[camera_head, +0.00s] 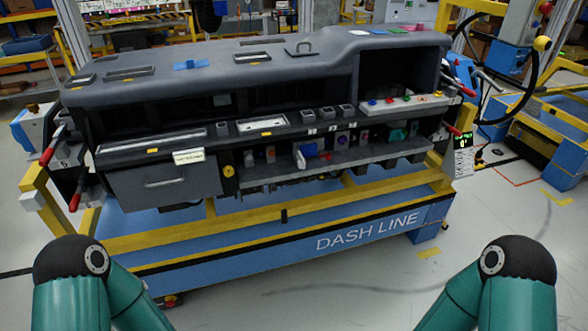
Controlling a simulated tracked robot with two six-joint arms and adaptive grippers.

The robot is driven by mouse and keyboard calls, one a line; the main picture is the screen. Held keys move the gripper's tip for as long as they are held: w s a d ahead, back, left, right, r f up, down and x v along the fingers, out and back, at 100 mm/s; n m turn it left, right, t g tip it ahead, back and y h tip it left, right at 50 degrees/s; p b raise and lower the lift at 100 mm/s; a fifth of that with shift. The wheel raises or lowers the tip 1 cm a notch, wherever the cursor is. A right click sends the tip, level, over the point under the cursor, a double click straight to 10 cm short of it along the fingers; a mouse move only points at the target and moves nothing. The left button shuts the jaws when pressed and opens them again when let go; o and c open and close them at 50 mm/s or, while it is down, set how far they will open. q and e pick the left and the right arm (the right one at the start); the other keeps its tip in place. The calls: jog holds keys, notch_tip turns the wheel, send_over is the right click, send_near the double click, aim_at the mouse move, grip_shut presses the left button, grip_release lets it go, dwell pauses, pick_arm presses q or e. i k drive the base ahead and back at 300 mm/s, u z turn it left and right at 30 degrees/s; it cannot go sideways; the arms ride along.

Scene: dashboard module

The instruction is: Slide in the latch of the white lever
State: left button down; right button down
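The grey dashboard module (270,62) sits on a blue and yellow stand. A small white piece with marks on it (188,156) is on its front above the drawer; I cannot tell if it is a lever or a label. A white and blue part (307,152) sits at the middle of the lower shelf. I cannot make out for sure which part is the white lever, and its latch is too small to tell. Neither gripper is in view; only my green arm links show at the bottom left and bottom right, apart from the dashboard.
A drawer (163,183) is at the module's lower left. Red-handled clamps stand at its left (75,195) and right (466,91) ends. A black steering wheel (530,85) stands at the right. The blue "DASH LINE" stand (290,250) has clear grey floor in front.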

aim_at(301, 160)
jog(key=u, duration=0.05)
jog(key=i, duration=1)
jog(key=z, duration=0.05)
